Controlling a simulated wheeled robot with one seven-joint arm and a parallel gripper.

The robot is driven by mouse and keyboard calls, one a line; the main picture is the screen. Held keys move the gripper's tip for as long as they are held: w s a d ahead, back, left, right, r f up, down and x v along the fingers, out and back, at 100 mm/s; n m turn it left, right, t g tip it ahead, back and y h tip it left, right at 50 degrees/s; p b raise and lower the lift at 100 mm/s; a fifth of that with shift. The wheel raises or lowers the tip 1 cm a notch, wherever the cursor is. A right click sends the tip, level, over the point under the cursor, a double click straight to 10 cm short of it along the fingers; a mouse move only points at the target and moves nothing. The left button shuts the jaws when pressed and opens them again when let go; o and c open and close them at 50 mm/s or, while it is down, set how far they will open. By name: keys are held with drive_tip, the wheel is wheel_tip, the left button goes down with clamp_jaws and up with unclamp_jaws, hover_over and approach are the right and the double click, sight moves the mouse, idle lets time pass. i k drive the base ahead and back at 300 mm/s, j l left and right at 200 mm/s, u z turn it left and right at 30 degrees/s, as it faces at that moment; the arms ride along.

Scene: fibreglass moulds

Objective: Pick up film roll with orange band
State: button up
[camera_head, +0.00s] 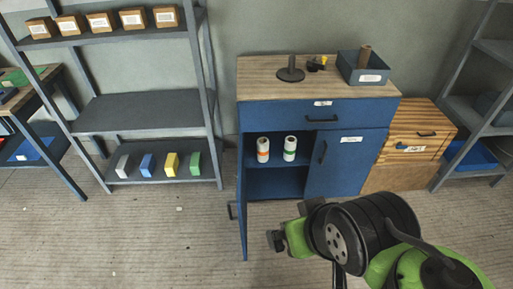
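The film roll with the orange band (263,144) is a white upright cylinder. It stands on the upper shelf inside the blue cabinet (350,165), left of a similar white roll with a green band (290,143). The two rolls stand apart. The cabinet's left door (241,205) is open and swung toward me; the right door is shut. My gripper (275,240) seems to be the small dark end of my green and black arm. It is in front of and below the shelf, away from both rolls. Its fingers are too small to read.
A blue-grey bin (369,77) and a dark stand (291,73) are on the cabinet top. A wooden drawer box (422,117) stands right of the cabinet. A grey shelf rack (150,106) with boxes and coloured blocks stands left. The floor between is clear.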

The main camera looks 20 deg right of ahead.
sight(263, 150)
drive_tip(key=i+l+u, duration=0.15)
drive_tip(key=l+u, duration=0.35)
drive_tip(key=l, duration=0.35)
drive_tip(key=l+u, duration=0.5)
drive_tip(key=l, duration=0.4)
drive_tip(key=i+l+u, duration=0.5)
drive_tip(key=l, duration=0.15)
drive_tip(key=i+l+u, duration=0.25)
drive_tip(key=l, duration=0.15)
drive_tip(key=l+u, duration=0.25)
drive_tip(key=l, duration=0.15)
